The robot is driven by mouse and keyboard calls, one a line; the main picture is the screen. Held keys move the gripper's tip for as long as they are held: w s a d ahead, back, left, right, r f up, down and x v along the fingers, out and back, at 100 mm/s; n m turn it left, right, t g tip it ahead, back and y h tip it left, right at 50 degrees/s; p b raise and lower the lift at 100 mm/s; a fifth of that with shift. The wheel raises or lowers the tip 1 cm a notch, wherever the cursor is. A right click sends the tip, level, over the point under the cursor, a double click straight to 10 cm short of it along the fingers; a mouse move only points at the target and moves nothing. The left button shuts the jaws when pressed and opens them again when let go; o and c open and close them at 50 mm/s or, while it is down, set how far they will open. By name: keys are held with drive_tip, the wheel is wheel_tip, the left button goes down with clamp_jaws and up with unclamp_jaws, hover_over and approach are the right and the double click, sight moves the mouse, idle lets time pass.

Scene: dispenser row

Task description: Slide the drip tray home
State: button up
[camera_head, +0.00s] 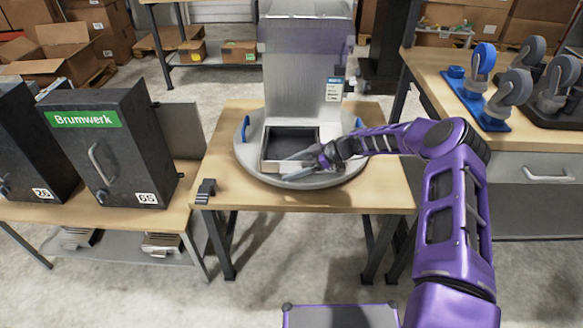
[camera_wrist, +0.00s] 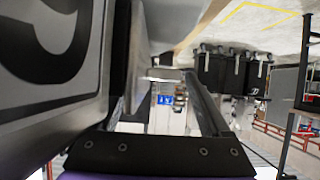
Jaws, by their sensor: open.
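The grey dispenser (camera_head: 305,75) stands upright on a round grey turntable (camera_head: 345,178) with blue handles, on a wooden table. The drip tray (camera_head: 290,141), dark inside with a pale rim, lies at the dispenser's foot and projects toward me. My gripper (camera_head: 296,162) reaches in from the right, low, at the tray's front right corner. Its fingers cover part of the front rim, and I cannot tell whether they touch it. In the wrist view my gripper (camera_wrist: 168,85) is open, with nothing clearly held between the fingers.
A small black clamp-like object (camera_head: 206,190) sits at the table's front left corner. Dark Brumwerk boxes (camera_head: 112,150) stand on the left bench. Casters on a blue plate (camera_head: 482,95) stand on the right bench. The table's front strip (camera_head: 300,201) is clear.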

drive_tip(key=v, duration=1.7)
drive_tip(key=shift+d+p, duration=0.2)
drive_tip(key=shift+p, duration=0.15)
